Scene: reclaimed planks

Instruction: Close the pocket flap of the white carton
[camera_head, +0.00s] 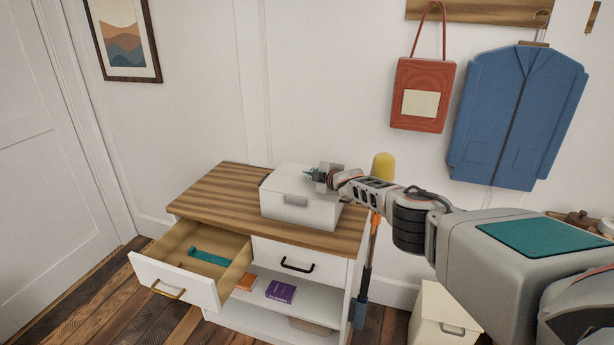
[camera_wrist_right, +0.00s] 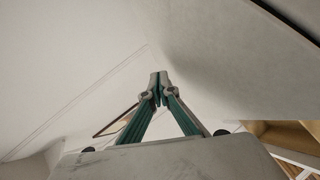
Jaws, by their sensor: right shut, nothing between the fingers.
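The white carton (camera_head: 283,212) sits on the wooden top of a white cabinet, with a grey patch on its front face. Its top looks flat in the head view; I cannot make out how far its pocket flap stands from closed. My right gripper (camera_head: 309,174) is at the carton's upper side, its fingers over the top. I cannot tell whether it touches. In the right wrist view the green-sided fingers (camera_wrist_right: 160,80) meet at their tips with nothing between them. Pale surfaces surround them there. My left gripper is in neither view.
The wooden cabinet top (camera_head: 222,190) is clear left of the carton. An open drawer (camera_head: 178,281) juts out below, holding a teal item (camera_head: 210,257). Books (camera_head: 280,291) lie on the shelf. A red bag (camera_head: 421,95) and a blue jacket (camera_head: 515,115) hang behind my arm.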

